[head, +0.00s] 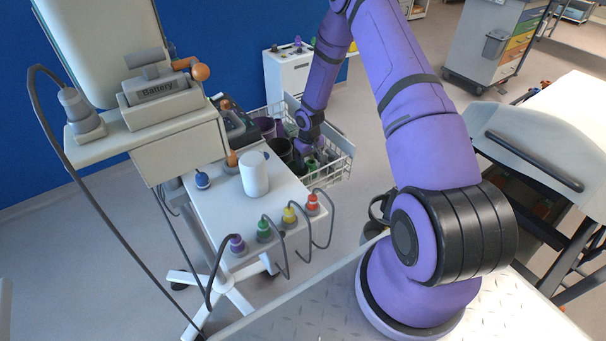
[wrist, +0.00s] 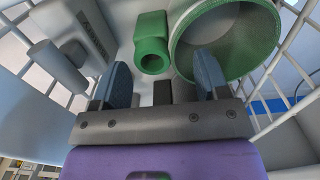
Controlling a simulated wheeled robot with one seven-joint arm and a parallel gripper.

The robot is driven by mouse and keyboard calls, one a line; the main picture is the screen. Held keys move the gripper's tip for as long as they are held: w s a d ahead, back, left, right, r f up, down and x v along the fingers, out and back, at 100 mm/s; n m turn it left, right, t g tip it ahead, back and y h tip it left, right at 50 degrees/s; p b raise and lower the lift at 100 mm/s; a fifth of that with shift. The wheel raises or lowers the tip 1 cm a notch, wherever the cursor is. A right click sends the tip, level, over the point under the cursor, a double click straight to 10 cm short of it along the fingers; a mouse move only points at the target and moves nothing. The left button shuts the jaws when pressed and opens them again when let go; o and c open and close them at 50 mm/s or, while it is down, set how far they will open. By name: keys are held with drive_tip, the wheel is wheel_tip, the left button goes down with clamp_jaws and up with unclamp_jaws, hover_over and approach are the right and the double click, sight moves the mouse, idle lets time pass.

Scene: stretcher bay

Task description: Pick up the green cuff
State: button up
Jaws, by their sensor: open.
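A wide, hollow green ring with a fabric-like wall, which looks like the green cuff (wrist: 252,74), is at the upper right in the wrist view. A small green fitting with a round hole (wrist: 151,44) is beside it; I cannot tell whether they are joined. My gripper (wrist: 163,82) is open and empty, pointing into the basket. The fitting lies beyond the gap between the fingers. The right finger overlaps the lower left of the ring; contact is unclear. In the head view, my gripper (head: 307,148) is down in the basket, its fingers mostly hidden.
The white wire basket (head: 341,172) has walls close around my gripper. Purple and dark green round items (head: 265,126) are at its left side. A white trolley shelf (head: 215,203) with a white cylinder (head: 254,174) stands at the left. A grey item (wrist: 72,35) is left of the fingers.

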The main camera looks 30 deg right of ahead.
sight(311, 167)
drive_tip(key=shift+s+d+f, duration=0.1)
drive_tip(key=shift+d+f, duration=0.1)
drive_tip(key=shift+f, duration=1)
drive_tip(key=shift+s+d+f, duration=0.1)
drive_tip(key=shift+d+f, duration=0.05)
drive_tip(key=shift+f, duration=1)
drive_tip(key=c, duration=0.9)
